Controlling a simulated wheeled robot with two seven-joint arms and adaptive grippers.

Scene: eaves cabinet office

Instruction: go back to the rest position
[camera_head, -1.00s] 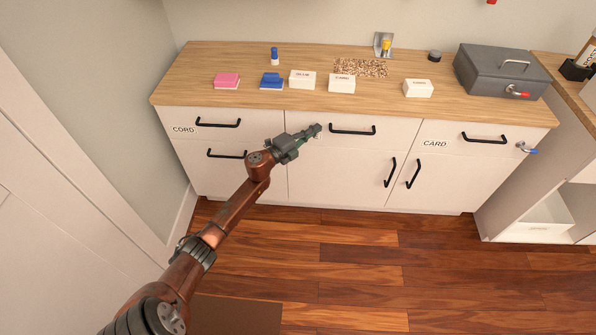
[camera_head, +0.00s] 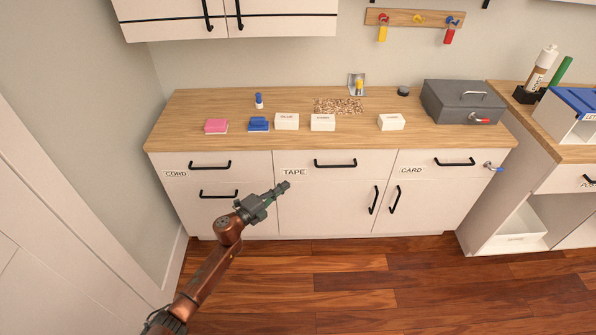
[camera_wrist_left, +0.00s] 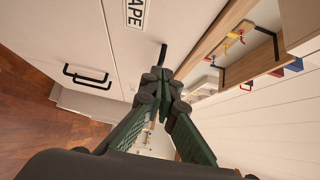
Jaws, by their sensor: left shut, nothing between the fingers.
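My left gripper (camera_head: 283,188) is shut and empty in front of the white cabinet (camera_head: 255,215), below the drawer labelled TAPE (camera_head: 335,172). In the head view it looks apart from the drawer handle (camera_head: 335,163). The left wrist view shows its closed fingers (camera_wrist_left: 160,85) pointing along the cabinet front, with the TAPE label (camera_wrist_left: 136,12) above them. My right gripper is not in view.
The wooden counter (camera_head: 200,105) holds a pink block (camera_head: 216,126), a blue block (camera_head: 258,124), several white boxes and a grey metal box (camera_head: 462,101). A key rack (camera_head: 400,18) hangs on the wall. Wooden floor (camera_head: 400,270) is clear in front.

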